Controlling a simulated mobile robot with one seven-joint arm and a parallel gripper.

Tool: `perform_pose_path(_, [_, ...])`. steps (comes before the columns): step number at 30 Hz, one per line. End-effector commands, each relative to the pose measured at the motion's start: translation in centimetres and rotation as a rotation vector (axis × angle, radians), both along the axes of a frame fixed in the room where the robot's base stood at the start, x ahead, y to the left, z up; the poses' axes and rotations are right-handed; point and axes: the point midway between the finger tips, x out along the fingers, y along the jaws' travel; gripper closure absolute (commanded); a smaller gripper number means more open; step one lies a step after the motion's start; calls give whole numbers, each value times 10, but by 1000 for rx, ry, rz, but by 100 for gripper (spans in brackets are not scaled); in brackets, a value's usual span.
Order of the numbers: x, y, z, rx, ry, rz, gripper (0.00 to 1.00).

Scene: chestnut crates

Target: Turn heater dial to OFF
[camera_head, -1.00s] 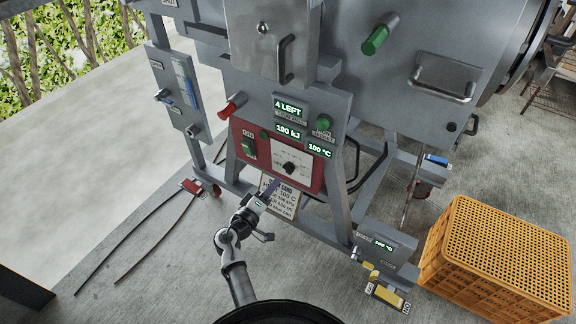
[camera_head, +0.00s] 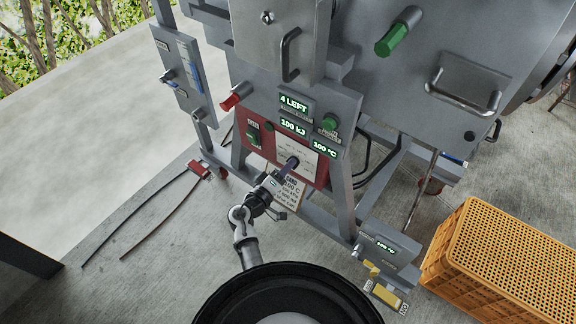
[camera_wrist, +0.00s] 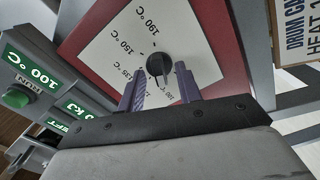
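The heater dial is a round black knob (camera_wrist: 158,67) on a white scale plate (camera_wrist: 110,60) set in a red panel (camera_wrist: 215,35). In the wrist view the plate reads 150 °C and 190 °C, with smaller marks partly hidden by my fingers. No OFF label is readable. My gripper (camera_wrist: 160,88) is open, its two purple fingers apart on either side of the knob's lower part; I cannot tell whether they touch it. In the head view my gripper (camera_head: 289,166) reaches the red panel (camera_head: 322,176) and covers the dial.
A green rocker switch (camera_head: 253,133) is left of the dial. Displays (camera_head: 294,125) and a green button (camera_head: 329,123) sit above it. A red handle (camera_head: 232,99) juts out at upper left. A paper sign (camera_head: 287,190) hangs below; an orange crate (camera_head: 480,215) stands right.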

Motion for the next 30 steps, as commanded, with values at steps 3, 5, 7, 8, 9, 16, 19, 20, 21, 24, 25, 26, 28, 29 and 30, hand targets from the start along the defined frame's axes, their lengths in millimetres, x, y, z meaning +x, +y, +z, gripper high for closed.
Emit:
perform_pose_path(3, [0,0,0,0,0,0,65])
perform_pose_path(5, [0,0,0,0,0,0,67])
perform_pose_path(7, [0,0,0,0,0,0,76])
perform_pose_path(8, [0,0,0,0,0,0,80])
perform_pose_path(9, [0,0,0,0,0,0,85])
perform_pose_path(16, [0,0,0,0,0,0,100])
perform_pose_path(19, [0,0,0,-3,2,0,100])
perform_pose_path(20, [0,0,0,-6,5,0,100])
perform_pose_path(21, [0,0,0,-11,8,0,100])
perform_pose_path(24, [0,0,0,-33,24,0,100])
perform_pose_path(25, [0,0,0,-44,32,0,100])
perform_pose_path(26, [0,0,0,-54,39,0,100])
perform_pose_path(28, [0,0,0,-86,62,0,100])
perform_pose_path(29, [0,0,0,-101,73,0,100])
perform_pose_path(30, [1,0,0,-124,90,0,100])
